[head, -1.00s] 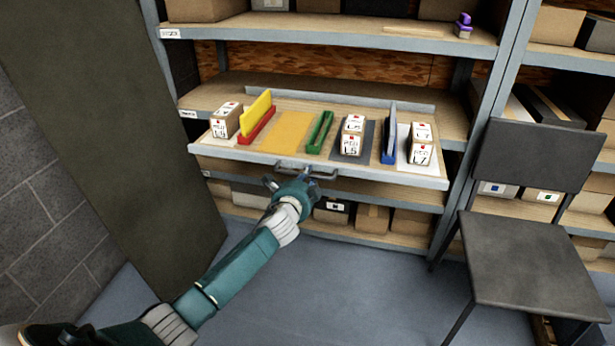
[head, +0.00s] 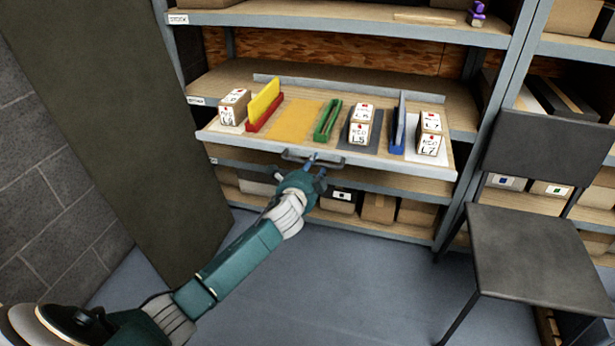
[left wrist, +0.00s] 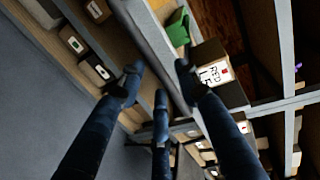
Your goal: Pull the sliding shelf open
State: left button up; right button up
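The sliding shelf (head: 225,138) is a light wooden board with a grey metal front edge, sticking out in front of the rack's posts. A dark bar handle (head: 296,155) sits at the middle of its front edge. My left gripper (head: 310,170) is right at the handle, just below and in front of it, with its fingers spread. In the left wrist view my dark fingers (left wrist: 158,80) stand apart, and a long grey bar (left wrist: 158,45) runs between them. I see no finger closed on it; whether they touch the handle is unclear. My right gripper is not in view.
The shelf carries several labelled boxes (head: 358,128), coloured dividers (head: 265,104) and mats. Fixed shelves lie above and below. A dark panel (head: 110,120) stands left, a dark chair (head: 540,245) right. The floor (head: 350,285) in front is clear.

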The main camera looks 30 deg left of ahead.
pick_arm(q)
jog(key=v, duration=1)
jog(key=shift+s, duration=0.1)
